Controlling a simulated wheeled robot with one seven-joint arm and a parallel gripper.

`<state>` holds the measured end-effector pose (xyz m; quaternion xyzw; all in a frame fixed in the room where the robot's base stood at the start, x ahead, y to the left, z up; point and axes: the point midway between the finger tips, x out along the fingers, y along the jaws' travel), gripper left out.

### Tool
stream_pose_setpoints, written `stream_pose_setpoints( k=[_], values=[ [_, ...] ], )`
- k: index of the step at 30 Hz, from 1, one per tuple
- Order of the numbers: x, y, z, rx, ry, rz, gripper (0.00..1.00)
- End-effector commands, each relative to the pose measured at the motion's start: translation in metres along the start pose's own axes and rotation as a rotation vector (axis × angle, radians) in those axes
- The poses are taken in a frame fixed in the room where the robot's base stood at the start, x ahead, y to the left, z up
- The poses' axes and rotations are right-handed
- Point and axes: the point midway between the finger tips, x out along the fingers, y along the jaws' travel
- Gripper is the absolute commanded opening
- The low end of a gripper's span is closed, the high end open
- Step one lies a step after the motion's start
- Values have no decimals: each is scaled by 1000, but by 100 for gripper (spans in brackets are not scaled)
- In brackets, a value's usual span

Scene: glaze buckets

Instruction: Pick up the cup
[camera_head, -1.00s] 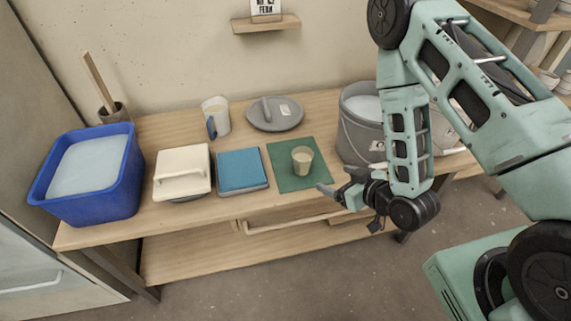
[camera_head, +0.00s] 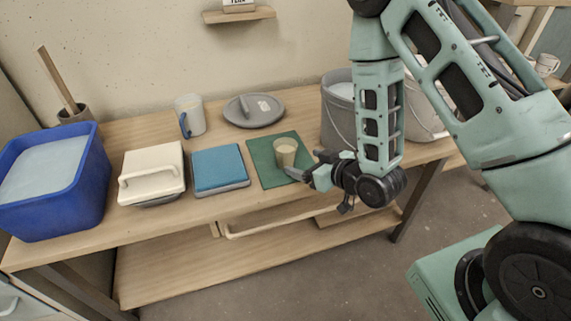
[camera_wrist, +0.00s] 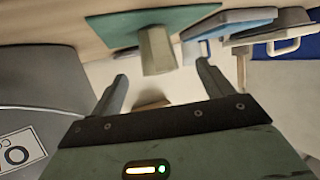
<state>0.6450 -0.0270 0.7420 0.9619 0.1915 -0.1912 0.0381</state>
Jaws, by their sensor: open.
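A small beige cup (camera_head: 285,153) stands upright on a green mat (camera_head: 262,160) on the wooden table. My gripper (camera_head: 305,164) is open and empty at the right and front of the cup. One fingertip is near the cup's lower front; whether it touches I cannot tell. In the wrist view the cup (camera_wrist: 155,52) and the green mat (camera_wrist: 108,30) appear tilted. There the cup is just beyond the open jaws (camera_wrist: 162,72), roughly midway between the fingers.
A grey bucket (camera_head: 337,112) stands close behind and right of the mat. A blue pad (camera_head: 218,168), a lidded cream box (camera_head: 152,170) and a blue tub (camera_head: 60,205) are to the left.

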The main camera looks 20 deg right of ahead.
Motion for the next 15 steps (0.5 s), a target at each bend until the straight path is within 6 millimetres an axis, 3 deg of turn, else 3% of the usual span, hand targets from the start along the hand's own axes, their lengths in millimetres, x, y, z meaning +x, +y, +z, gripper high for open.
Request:
stream_pose_setpoints(
  k=[15],
  values=[
    [28, 0, 4, -1, 4, 0, 80]
  ],
)
